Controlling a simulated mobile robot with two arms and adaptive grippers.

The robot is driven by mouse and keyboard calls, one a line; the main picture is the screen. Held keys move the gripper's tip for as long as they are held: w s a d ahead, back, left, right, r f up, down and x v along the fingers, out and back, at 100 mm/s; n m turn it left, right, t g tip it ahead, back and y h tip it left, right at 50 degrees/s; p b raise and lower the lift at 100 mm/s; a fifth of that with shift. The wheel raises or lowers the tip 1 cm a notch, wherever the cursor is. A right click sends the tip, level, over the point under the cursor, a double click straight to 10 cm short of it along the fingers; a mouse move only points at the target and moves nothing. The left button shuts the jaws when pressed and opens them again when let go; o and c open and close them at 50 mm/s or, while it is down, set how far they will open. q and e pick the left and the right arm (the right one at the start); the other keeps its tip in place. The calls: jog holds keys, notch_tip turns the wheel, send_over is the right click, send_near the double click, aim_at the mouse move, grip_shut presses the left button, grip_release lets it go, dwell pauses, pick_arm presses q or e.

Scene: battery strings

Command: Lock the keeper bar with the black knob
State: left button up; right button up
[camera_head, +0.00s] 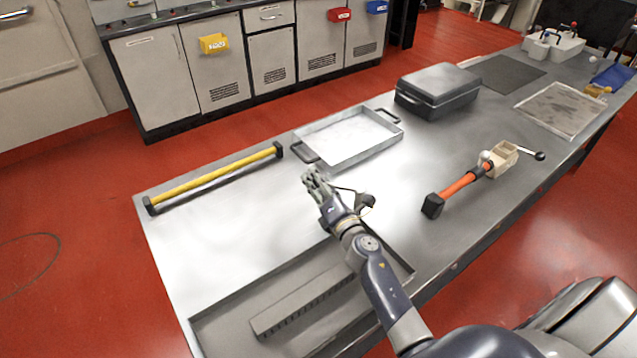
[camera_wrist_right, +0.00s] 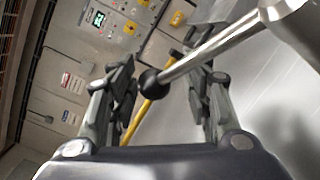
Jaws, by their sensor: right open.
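My right gripper (camera_head: 312,178) is open above the steel bench, left of the orange-handled tool (camera_head: 462,184). In the right wrist view its fingers (camera_wrist_right: 160,65) stand apart. A black ball knob (camera_wrist_right: 150,83) on a silver rod (camera_wrist_right: 210,46) shows between them, with no clear grip on it. In the head view, a thin rod and a dark part (camera_head: 366,201) show beside my right wrist, partly hidden by it. Another lever with a black knob (camera_head: 540,156) is on the beige block of the orange-handled tool. I cannot tell which part is the keeper bar. My left gripper is not in view.
A yellow bar (camera_head: 215,179) with black ends lies at the bench's far left. A shallow metal tray (camera_head: 345,158) and a black case (camera_head: 438,108) stand behind. A slotted grey strip (camera_head: 300,303) lies in a recess at the front. Open bench lies left of my gripper.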

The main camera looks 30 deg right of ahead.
grip_shut()
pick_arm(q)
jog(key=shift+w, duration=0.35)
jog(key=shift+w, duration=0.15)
